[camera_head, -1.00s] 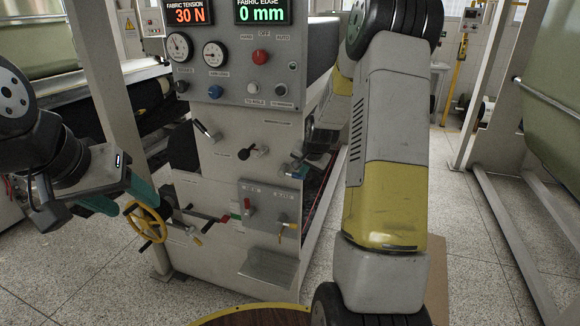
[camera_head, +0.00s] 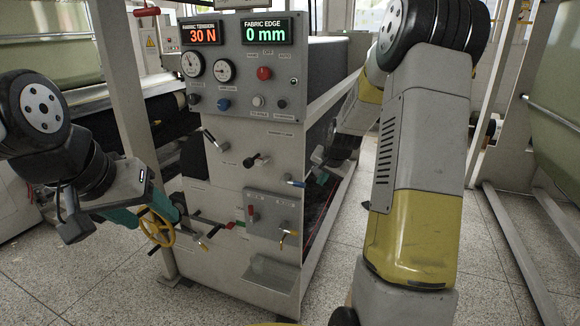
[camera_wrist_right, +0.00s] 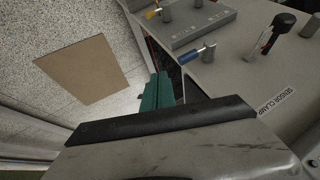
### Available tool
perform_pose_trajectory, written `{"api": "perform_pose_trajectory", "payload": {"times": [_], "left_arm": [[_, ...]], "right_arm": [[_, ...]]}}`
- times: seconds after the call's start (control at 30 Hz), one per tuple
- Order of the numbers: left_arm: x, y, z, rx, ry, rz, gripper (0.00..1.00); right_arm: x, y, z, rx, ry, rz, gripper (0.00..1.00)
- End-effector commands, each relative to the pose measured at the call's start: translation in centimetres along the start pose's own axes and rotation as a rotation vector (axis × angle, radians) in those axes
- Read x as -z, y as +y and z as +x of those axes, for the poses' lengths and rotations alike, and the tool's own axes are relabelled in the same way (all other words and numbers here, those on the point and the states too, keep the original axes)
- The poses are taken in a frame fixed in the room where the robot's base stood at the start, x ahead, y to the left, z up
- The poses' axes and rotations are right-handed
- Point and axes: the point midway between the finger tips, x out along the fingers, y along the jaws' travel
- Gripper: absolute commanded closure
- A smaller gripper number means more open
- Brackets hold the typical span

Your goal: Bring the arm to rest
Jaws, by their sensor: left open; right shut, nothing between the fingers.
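My left gripper (camera_head: 140,207) is at the left of the machine, its teal fingers open beside the yellow handwheel (camera_head: 153,239). Whether a finger touches the wheel rim cannot be told. My right arm (camera_head: 418,215) hangs bent in the right half of the head view. My right gripper (camera_head: 320,176) is small and partly hidden there, just right of the blue-handled lever (camera_head: 293,181). In the right wrist view its teal fingers (camera_wrist_right: 157,92) are shut and empty. The blue lever (camera_wrist_right: 191,57) stands apart from them, above and to the right.
The machine's control panel (camera_head: 243,68) reads 30 N and 0 mm. A brown sheet (camera_wrist_right: 82,69) lies on the speckled floor. A metal frame (camera_head: 510,230) stands at right.

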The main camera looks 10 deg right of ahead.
Motion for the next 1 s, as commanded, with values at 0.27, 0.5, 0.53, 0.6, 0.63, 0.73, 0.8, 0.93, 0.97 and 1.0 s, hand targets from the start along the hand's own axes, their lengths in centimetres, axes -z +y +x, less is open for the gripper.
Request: {"api": "perform_pose_trajectory", "payload": {"times": [0.27,0.5,0.53,0.6,0.63,0.73,0.8,0.93,0.97,1.0], "left_arm": [[0.0,0.0,0.0,0.0,0.0,0.0,0.44],[0.0,0.0,0.0,0.0,0.0,0.0,0.44],[0.0,0.0,0.0,0.0,0.0,0.0,0.44],[0.0,0.0,0.0,0.0,0.0,0.0,0.44],[0.0,0.0,0.0,0.0,0.0,0.0,0.44],[0.0,0.0,0.0,0.0,0.0,0.0,0.44],[0.0,0.0,0.0,0.0,0.0,0.0,0.44],[0.0,0.0,0.0,0.0,0.0,0.0,0.44],[0.0,0.0,0.0,0.0,0.0,0.0,0.44],[0.0,0.0,0.0,0.0,0.0,0.0,0.44]], "right_arm": [[-4.1,-3.3,-12.1,0.042,-0.024,-0.193,1.0],[-11.6,-3.1,-23.0,0.087,-0.064,-0.41,1.0],[-12.6,-2.9,-24.2,0.093,-0.067,-0.437,1.0],[-15.0,-2.1,-26.6,0.108,-0.078,-0.497,1.0],[-16.0,-1.7,-27.4,0.114,-0.083,-0.522,1.0],[-18.8,-0.5,-29.6,0.131,-0.094,-0.59,1.0],[-20.3,0.2,-30.6,0.141,-0.1,-0.627,1.0],[-21.9,1.1,-31.6,0.151,-0.109,-0.667,1.0],[-22.1,1.2,-31.7,0.151,-0.111,-0.671,1.0],[-22.3,1.3,-31.7,0.152,-0.112,-0.676,1.0]]}}
